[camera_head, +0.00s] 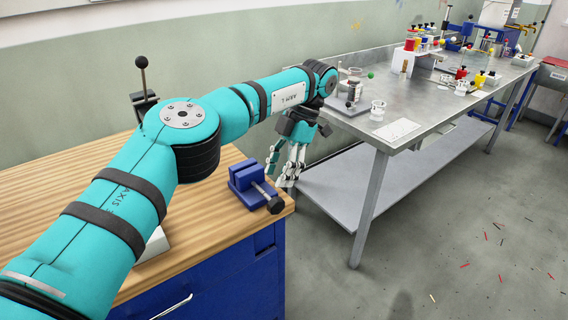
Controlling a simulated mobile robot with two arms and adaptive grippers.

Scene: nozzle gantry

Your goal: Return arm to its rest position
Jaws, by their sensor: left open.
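My left arm, teal with dark bands, comes in from the lower left and reaches over the wooden workbench (60,208). Its left gripper (286,182) hangs fingers down just past the bench's right end, in front of the gap to the metal table (440,108). The fingers are apart and nothing shows between them. The gripper is close to the right of the blue vise (249,183) on the bench corner. My right gripper is not in view.
A lever with a black knob (142,64) stands behind my arm on the bench. The metal table holds a small stand (354,94), a white cup (378,110), a white sheet (397,130) and several coloured fittings. Its lower shelf (345,190) looks clear. Small coloured bits lie on the floor.

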